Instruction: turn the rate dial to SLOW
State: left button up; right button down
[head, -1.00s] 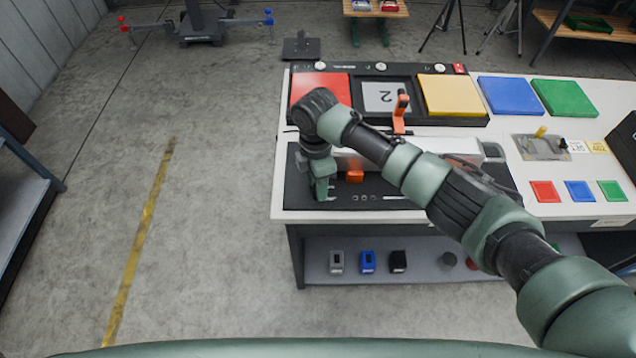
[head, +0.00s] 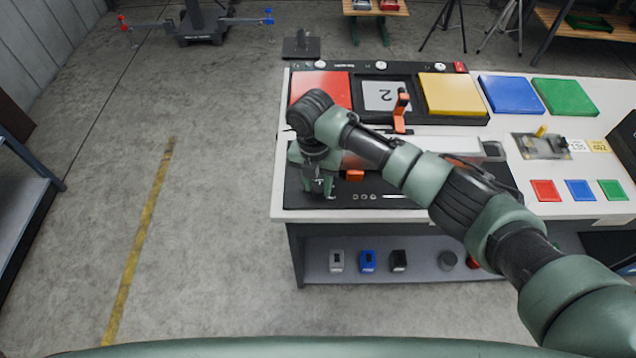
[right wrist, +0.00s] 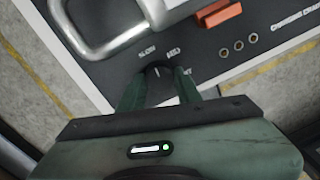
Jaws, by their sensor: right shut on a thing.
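The rate dial (right wrist: 158,70) is a small dark knob with a white mark, on the black panel (right wrist: 110,75). The labels SLOW (right wrist: 147,52) and MED (right wrist: 173,51) show beyond it; a third label at the right is partly covered by a finger. Which label the mark points at is hard to tell. My right gripper (right wrist: 158,84) is shut on the dial, one green finger on each side. In the head view my right gripper (head: 318,190) points down at the panel's left end and hides the dial. My left gripper is not in view.
A metal handle (right wrist: 88,45) curves close to the gripper on the left. An orange block (head: 355,175) sits just right of the gripper. An upright orange lever (head: 401,108) stands behind my arm. Coloured pads (head: 510,95) lie at the table's back right.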

aim_at(316, 187)
jog(key=shift+n, duration=0.6)
jog(key=shift+r, duration=0.1)
jog(key=c, duration=1)
grip_release()
jog(key=r+b, duration=0.1)
jog(key=r, duration=0.6)
jog(key=shift+a+r+b, duration=0.2)
jog(key=shift+r+b, duration=0.15)
